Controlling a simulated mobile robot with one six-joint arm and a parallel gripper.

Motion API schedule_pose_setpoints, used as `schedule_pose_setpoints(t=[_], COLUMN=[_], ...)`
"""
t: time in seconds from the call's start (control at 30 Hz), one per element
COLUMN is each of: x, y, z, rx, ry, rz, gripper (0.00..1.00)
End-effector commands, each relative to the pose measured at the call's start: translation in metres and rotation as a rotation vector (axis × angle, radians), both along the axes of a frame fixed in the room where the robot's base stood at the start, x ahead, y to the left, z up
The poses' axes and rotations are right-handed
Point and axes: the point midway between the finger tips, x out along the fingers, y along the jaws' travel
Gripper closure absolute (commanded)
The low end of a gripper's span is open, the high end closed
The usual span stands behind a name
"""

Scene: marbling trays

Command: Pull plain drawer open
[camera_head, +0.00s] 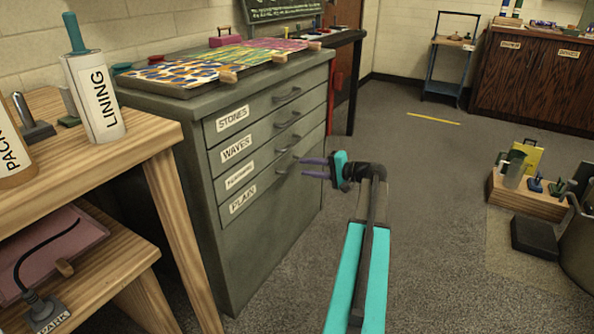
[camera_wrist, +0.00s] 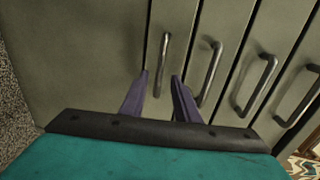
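The plain drawer (camera_head: 255,193) is the lowest labelled drawer of the grey-green cabinet, marked "PLAIN", and looks shut. Its handle (camera_wrist: 161,65) is the leftmost bar in the wrist view, where the cabinet appears turned on its side. My gripper (camera_head: 303,167) is at the drawer front by this handle. In the wrist view its two purple fingers (camera_wrist: 161,75) are apart, one on each side of the handle. The handle appears between the fingertips; I cannot tell whether either finger touches it.
Above are drawers labelled "STONES" (camera_head: 233,118), "WAVES" (camera_head: 237,148) and a hard-to-read one (camera_head: 240,175), all looking shut. A wooden table (camera_head: 150,140) stands close at left. A wooden crate (camera_head: 527,200) and dark block (camera_head: 534,237) lie at right. Floor before the drawers is open.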

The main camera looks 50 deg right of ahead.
Motion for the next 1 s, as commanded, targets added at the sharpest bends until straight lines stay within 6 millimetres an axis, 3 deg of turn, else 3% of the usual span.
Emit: schedule_pose_setpoints(t=[0.3,0.77,0.93,1.0], x=[0.038,0.046,0.046,0.047], y=[0.01,0.012,0.012,0.012], z=[-0.01,-0.01,-0.01,-0.01], rx=[0.001,0.0,0.0,0.0], ry=[0.0,0.0,0.0,0.0], rz=[0.003,0.002,0.002,0.002], gripper=[0.72,0.72,0.99,1.0])
